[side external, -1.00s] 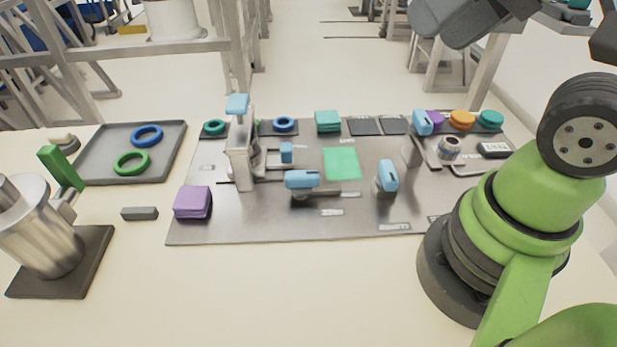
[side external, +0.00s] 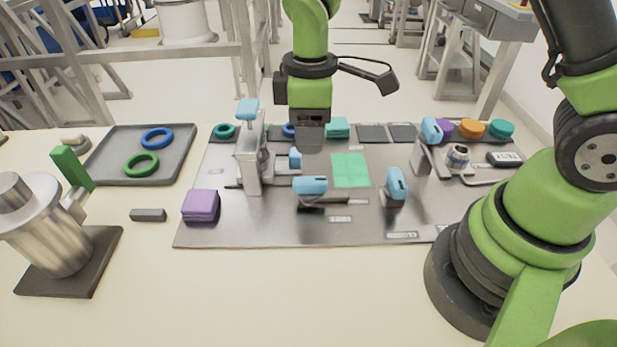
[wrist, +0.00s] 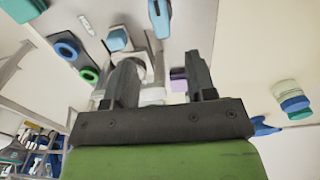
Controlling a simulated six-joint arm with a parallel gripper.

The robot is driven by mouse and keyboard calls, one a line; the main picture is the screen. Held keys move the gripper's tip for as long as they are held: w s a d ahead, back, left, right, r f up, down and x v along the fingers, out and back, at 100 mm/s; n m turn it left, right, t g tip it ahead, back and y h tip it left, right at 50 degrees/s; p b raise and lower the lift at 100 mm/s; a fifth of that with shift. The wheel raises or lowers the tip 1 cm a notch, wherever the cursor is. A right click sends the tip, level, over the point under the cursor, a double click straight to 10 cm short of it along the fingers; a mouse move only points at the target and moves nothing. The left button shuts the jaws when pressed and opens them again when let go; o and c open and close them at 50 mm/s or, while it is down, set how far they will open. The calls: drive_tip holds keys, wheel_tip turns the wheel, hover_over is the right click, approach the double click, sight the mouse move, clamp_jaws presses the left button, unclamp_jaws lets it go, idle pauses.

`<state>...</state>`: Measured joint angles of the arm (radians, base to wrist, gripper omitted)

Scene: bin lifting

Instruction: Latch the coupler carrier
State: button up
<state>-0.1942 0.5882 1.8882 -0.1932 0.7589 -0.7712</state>
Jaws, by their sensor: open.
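I cannot tell for sure which part is the coupler carrier. On the grey metal plate (side external: 270,225), a tall grey latch fixture (side external: 248,165) stands at the left with a light-blue handle (side external: 247,108) on top. In front of the green pad (side external: 350,170), a clamp has a light-blue handle (side external: 310,185) lying level. Another light-blue handle (side external: 396,183) stands upright to its right. My gripper (side external: 311,145) hangs above the back of the plate, pointing down, touching nothing that I can see. In the wrist view my gripper (wrist: 162,72) is open, its fingers apart and empty.
A purple block (side external: 200,205) sits at the plate's front left. A tray (side external: 185,155) with blue and green rings lies beyond the left edge. A metal cylinder (side external: 50,235) stands far left. A further blue lever (side external: 431,130) stands back right.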

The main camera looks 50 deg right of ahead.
sight(308, 179)
wheel_tip(308, 179, down, 11)
drive_tip(key=shift+r, duration=0.2)
drive_tip(key=shift+c, duration=0.5)
clamp_jaws()
